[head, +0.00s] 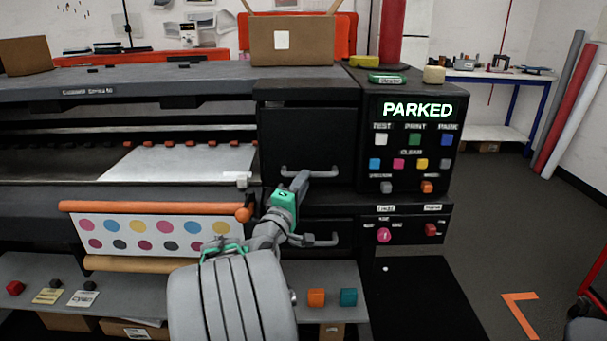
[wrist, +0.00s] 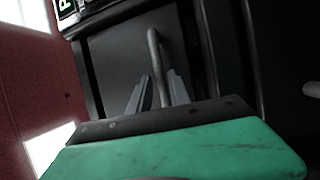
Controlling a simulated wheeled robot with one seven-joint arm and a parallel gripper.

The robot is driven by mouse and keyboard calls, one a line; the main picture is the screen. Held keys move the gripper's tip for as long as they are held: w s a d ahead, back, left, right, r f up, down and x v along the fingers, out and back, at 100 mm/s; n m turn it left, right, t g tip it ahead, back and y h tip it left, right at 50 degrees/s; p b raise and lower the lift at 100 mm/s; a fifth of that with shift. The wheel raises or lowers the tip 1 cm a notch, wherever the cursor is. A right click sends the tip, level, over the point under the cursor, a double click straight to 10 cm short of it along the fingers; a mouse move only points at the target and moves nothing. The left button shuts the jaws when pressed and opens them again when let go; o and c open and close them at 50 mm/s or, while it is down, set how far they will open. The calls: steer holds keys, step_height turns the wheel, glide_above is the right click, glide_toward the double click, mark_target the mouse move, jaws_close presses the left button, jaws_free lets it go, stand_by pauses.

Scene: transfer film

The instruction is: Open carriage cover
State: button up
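The carriage cover (head: 306,138) is a dark upright panel at the middle of the printer, flat in its frame and apparently shut. Its grey bar handle (head: 335,172) runs across its lower part. My gripper (head: 304,181) is at this handle, just in front of the cover. In the wrist view the handle (wrist: 154,48) reaches down between my two grey fingers (wrist: 159,92), close to the right one. The fingers stand apart, with a gap beside the bar. The fingertips' contact with the handle is not clear.
A second handle (head: 322,241) sits on a drawer-like panel below. The control panel (head: 410,150), its display reading PARKED, is right of the cover. An open cardboard box (head: 290,42) stands on top.

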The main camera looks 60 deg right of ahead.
mark_target(309, 151)
steer(key=d, duration=0.4)
steer(key=shift+w+r, duration=0.15)
steer(key=shift+r, duration=0.2)
jaws_close()
stand_by(1.0)
